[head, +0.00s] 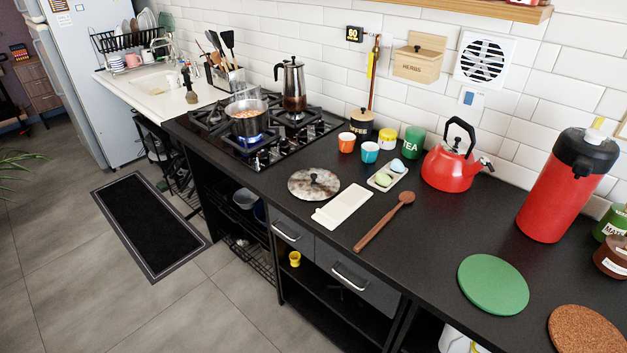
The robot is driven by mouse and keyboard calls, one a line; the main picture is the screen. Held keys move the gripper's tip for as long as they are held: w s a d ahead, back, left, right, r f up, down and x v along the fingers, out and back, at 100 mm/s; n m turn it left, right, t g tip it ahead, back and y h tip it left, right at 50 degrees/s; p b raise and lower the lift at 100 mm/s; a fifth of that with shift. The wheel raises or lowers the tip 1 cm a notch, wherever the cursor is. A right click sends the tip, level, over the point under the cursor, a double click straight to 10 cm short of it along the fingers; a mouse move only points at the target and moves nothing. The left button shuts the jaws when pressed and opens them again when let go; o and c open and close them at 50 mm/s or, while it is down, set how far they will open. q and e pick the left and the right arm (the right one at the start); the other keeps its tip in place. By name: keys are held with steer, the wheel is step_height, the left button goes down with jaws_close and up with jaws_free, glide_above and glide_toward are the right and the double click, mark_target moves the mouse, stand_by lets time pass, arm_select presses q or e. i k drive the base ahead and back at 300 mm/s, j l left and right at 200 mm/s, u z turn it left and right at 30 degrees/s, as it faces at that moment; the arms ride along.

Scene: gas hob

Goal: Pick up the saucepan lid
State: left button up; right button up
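The saucepan lid (300,186), round and mottled grey-brown with a dark knob on top, lies flat on the black counter near its front edge, to the right of the gas hob. The saucepan (249,124) stands uncovered on a front burner of the hob, with a blue flame under it and orange-brown food inside. Neither of my grippers is in the head view.
A white rectangular board (342,207) and a wooden spoon (386,220) lie right of the lid. A red kettle (450,168), red flask (567,188) and green mat (493,284) stand farther right.

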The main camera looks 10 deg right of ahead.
mark_target(312, 184)
steer(key=z, duration=0.3)
steer(key=i+j+z, duration=0.15)
steer(key=j+z, duration=0.25)
steer(key=i+j+z, duration=0.15)
steer(key=j+z, duration=0.3)
steer(key=i+j+z, duration=0.15)
steer(key=j, duration=0.25)
steer(key=j+z, duration=0.15)
steer(key=j, duration=0.25)
steer(key=j+z, duration=0.1)
steer(key=j, duration=0.9)
steer(key=i, duration=0.05)
